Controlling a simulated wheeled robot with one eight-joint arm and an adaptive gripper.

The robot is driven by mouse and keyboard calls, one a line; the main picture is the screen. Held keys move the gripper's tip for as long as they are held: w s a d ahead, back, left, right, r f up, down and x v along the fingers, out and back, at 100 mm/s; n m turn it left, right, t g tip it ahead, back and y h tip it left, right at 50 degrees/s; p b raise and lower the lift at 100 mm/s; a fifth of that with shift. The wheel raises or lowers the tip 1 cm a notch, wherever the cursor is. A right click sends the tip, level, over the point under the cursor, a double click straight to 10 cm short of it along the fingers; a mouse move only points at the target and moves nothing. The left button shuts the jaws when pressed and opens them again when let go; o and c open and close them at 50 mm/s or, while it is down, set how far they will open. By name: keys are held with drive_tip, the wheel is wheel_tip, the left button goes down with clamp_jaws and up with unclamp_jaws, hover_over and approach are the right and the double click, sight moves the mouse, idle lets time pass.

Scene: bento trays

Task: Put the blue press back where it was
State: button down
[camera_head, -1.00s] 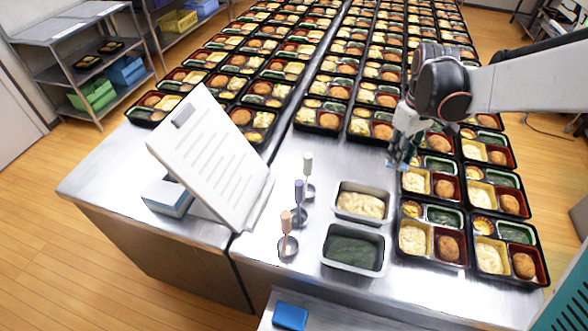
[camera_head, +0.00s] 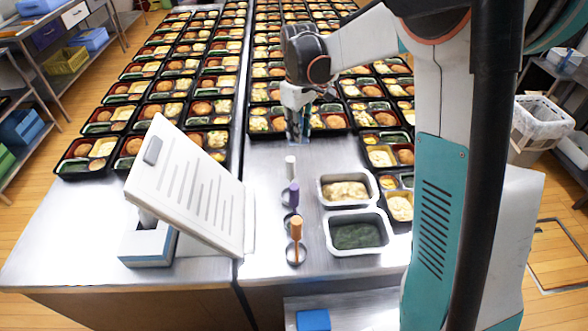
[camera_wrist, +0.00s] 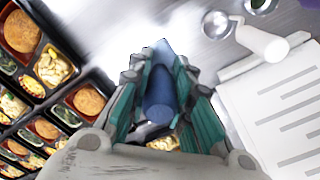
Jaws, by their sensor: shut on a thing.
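My gripper (camera_head: 299,128) is shut on the blue press (camera_wrist: 160,93), which sits between its teal-lined fingers in the wrist view. In the head view the gripper hangs over the steel table (camera_head: 265,185), beyond the row of tools and at the near edge of the bento trays. The fingers largely hide the press there. A white-handled tool (camera_head: 290,166), a purple-handled tool (camera_head: 293,195) and an orange-handled tool (camera_head: 296,229) stand in a row towards the near edge. The white-handled tool also shows in the wrist view (camera_wrist: 262,42), at upper right.
A tilted white board (camera_head: 190,190) stands left of the tools. Two metal pans, one with pale food (camera_head: 323,204) and one with dark green food (camera_head: 328,244), stand to their right. Filled bento trays (camera_head: 205,140) cover the far table. Bare steel lies around the gripper's near side.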

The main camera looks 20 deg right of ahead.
wheel_tip(320, 180, down, 14)
drive_tip(key=b, duration=0.4)
drive_tip(key=shift+f, duration=0.15)
drive_tip(key=c, duration=1.4)
unclamp_jaws()
drive_tip(key=shift+c, duration=0.2)
wheel_tip(320, 180, up, 12)
drive_tip(key=p, duration=0.3)
drive_tip(key=shift+s+r+p, duration=0.1)
drive_tip(key=shift+r+p, duration=0.15)
drive_tip(key=shift+p, duration=0.15)
drive_tip(key=s+r+m+t, duration=0.3)
drive_tip(key=s+r, duration=0.7)
drive_tip(key=s, duration=0.2)
drive_tip(key=s+m+t, duration=0.3)
drive_tip(key=s+t, duration=0.1)
drive_tip(key=s, duration=1.1)
drive_tip(key=shift+m, duration=0.4)
